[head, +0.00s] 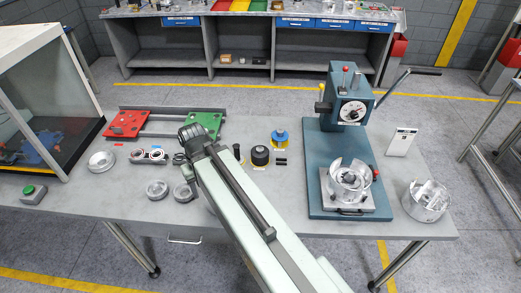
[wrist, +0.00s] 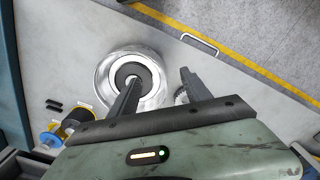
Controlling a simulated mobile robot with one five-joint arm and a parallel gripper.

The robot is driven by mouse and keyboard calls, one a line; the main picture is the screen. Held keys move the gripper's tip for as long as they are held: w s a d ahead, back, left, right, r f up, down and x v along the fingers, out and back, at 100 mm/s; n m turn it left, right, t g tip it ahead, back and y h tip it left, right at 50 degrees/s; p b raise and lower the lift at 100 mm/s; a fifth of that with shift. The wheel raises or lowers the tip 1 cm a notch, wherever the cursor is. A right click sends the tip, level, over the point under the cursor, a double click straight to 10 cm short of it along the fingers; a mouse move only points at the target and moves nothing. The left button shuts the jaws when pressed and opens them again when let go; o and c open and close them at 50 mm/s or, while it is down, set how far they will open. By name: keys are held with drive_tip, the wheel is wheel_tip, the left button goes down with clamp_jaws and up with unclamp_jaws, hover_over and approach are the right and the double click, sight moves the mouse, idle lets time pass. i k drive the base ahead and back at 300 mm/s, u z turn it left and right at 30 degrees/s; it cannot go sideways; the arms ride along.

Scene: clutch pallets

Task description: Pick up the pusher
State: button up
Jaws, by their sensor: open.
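Nothing is labelled clearly enough to tell which part is the pusher. One candidate is a black cylinder (head: 260,155) in a yellow holder on the bench, also at the lower left of the wrist view (wrist: 77,118). My arm hides that drum in the head view.
The bench (head: 320,228) holds a blue-green press (head: 318,170), a silver housing (head: 426,203), silver rings (head: 157,188), and red (head: 127,122) and green (head: 203,122) pallets. A glass-sided box (head: 45,100) stands left.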

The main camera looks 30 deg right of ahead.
sight(259, 154)
drive_tip(key=u, duration=2.25)
drive_tip(key=k, duration=1.1)
drive_tip(key=u, duration=0.05)
